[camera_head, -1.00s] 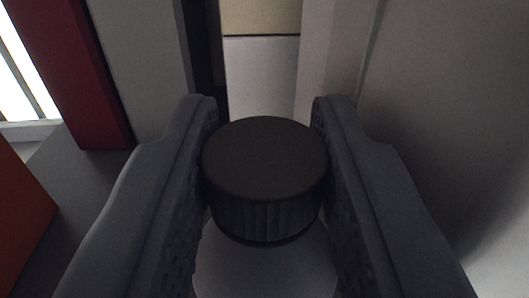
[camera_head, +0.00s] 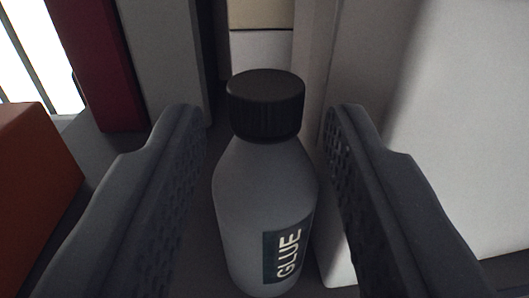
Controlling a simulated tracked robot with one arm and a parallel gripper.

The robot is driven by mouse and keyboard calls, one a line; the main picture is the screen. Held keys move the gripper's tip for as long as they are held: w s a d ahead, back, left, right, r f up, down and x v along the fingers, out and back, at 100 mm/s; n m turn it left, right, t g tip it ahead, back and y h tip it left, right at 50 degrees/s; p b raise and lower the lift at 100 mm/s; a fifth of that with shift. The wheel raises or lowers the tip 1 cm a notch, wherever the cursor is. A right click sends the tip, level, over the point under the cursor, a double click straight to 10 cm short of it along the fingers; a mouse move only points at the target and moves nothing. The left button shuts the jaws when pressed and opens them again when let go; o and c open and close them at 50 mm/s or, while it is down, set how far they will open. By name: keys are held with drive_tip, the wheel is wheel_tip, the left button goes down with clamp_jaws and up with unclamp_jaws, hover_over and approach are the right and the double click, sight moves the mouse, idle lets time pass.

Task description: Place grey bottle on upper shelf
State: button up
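The grey bottle (camera_head: 250,195) stands upright in the middle of the view, with a black ribbed cap (camera_head: 266,104) and a dark label reading "GLUE". My gripper (camera_head: 268,125) is open, one finger on each side of the bottle. Gaps show between both fingers and the bottle, so it is not gripped.
A dark red upright object (camera_head: 98,65) and a grey upright panel (camera_head: 165,60) stand behind on the left. An orange block (camera_head: 35,190) is at the left edge. A large pale object (camera_head: 465,140) fills the right side, close to the right finger. Pale boxes (camera_head: 261,50) stand behind the bottle.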

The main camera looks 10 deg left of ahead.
drive_tip(key=s+d+b, duration=0.1)
drive_tip(key=s+b, duration=0.1)
drive_tip(key=s, duration=0.5)
drive_tip(key=shift+d, duration=0.2)
drive_tip(key=s+d+f+m+g+h, duration=0.1)
drive_tip(key=d+f, duration=0.8)
drive_tip(key=d, duration=0.4)
drive_tip(key=s+d+f+m+g+h, duration=0.1)
drive_tip(key=d+f+h, duration=0.1)
drive_tip(key=d+f, duration=0.7)
drive_tip(key=d, duration=0.5)
drive_tip(key=shift+s+d+f, duration=0.1)
drive_tip(key=shift+f, duration=0.05)
wheel_tip(320, 180, down, 13)
drive_tip(key=b, duration=1.3)
